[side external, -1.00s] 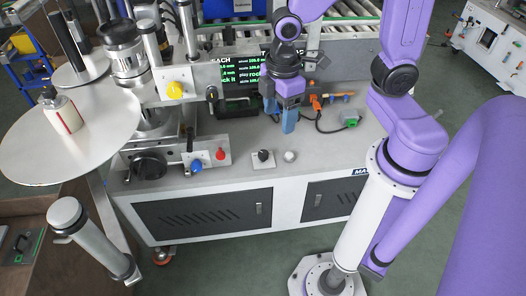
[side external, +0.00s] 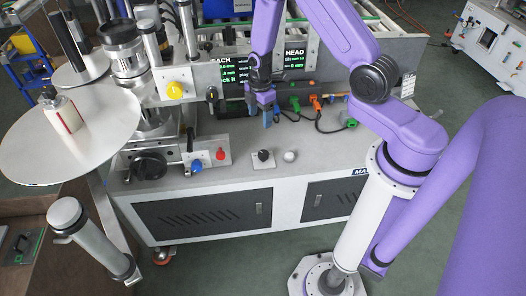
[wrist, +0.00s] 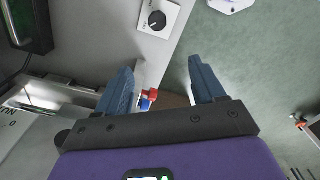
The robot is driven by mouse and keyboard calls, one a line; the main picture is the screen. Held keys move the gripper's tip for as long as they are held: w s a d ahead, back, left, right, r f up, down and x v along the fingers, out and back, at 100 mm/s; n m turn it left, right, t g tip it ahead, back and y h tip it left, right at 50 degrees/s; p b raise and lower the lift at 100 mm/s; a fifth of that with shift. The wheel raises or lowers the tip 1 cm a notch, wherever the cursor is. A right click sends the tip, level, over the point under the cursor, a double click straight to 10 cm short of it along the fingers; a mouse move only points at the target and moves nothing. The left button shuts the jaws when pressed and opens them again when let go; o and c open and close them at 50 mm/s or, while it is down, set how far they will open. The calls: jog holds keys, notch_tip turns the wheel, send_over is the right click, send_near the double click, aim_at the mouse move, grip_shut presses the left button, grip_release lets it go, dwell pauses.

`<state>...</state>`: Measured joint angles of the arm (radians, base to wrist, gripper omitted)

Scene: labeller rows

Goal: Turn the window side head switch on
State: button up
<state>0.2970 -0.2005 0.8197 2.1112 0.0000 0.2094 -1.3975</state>
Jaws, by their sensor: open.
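A black rotary switch (side external: 263,155) sits on the machine's grey front ledge in the side view. The wrist view shows a black knob (wrist: 157,20) on a white plate with small on/off lettering at the top; its exact setting is too small to tell. My gripper (side external: 268,121) hangs above the ledge, behind the black switch, and touches nothing. In the wrist view its two blue fingers (wrist: 160,72) are spread apart with nothing between them. Which knob is the window side head switch is not readable.
A white knob (side external: 289,156) stands right of the black switch. A red button (side external: 221,154) and a blue one (side external: 196,166) are to the left. Display screens (side external: 234,75), orange and green connectors and a cable lie behind my gripper.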

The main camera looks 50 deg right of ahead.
aim_at(263, 153)
jog(key=shift+d+f, duration=0.25)
jog(key=shift+f, duration=2.9)
jog(key=shift+d+f, duration=0.2)
jog(key=shift+f, duration=2.95)
jog(key=shift+d+f, duration=0.25)
jog(key=shift+f, duration=2.9)
jog(key=c, duration=1.1)
